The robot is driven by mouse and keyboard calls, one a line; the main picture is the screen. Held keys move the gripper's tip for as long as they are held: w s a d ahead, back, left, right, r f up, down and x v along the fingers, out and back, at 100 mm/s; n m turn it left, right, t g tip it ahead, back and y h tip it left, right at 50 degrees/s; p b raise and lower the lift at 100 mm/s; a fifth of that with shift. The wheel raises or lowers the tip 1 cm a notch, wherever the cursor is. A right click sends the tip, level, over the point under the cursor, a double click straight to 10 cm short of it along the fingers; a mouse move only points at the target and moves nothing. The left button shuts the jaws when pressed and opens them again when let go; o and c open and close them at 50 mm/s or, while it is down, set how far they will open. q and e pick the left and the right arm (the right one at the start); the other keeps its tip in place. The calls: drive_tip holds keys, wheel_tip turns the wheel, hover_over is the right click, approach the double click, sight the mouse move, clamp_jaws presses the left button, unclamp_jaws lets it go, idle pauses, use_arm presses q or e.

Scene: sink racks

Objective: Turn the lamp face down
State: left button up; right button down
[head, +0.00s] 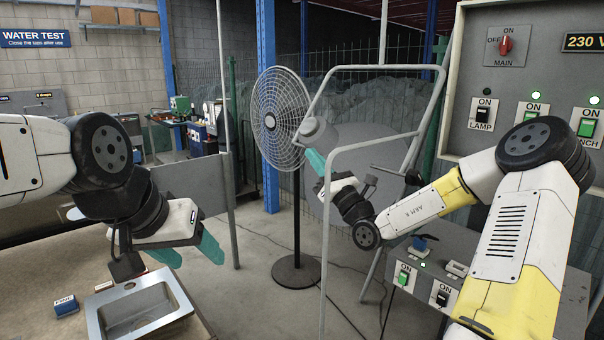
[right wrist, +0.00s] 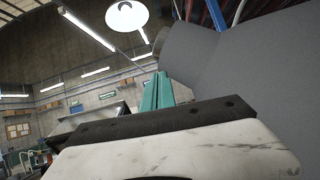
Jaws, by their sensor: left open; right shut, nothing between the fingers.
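The lamp appears to be the large grey round shade (head: 392,140) inside a tubular metal frame, with a small grey can (head: 318,131) at its upper left. Which way its face points is not clear. My right gripper (head: 316,162) is shut and empty, its teal fingertips just below the can and left of the shade. In the right wrist view the shut fingers (right wrist: 157,90) lie beside the broad grey shade (right wrist: 225,75); I cannot tell whether they touch it. My left gripper (head: 188,252) is open and empty above the bench by the sink.
The tubular frame (head: 325,240) stands between my arms. A pedestal fan (head: 280,118) is behind it. A sink (head: 145,308) is at lower left. A switch panel (head: 483,65) with a LAMP switch (head: 482,112) is at right, above a lower switch box (head: 425,280).

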sight(323, 136)
drive_tip(key=r, duration=0.2)
drive_tip(key=d+r, duration=0.1)
drive_tip(key=shift+w, duration=0.3)
drive_tip(key=shift+w+d+r, duration=0.25)
drive_tip(key=shift+d+r, duration=0.05)
drive_tip(key=shift+r, duration=0.35)
drive_tip(key=shift+w+d+r, duration=0.25)
drive_tip(key=shift+d+r, duration=0.05)
drive_tip(key=shift+r, duration=0.35)
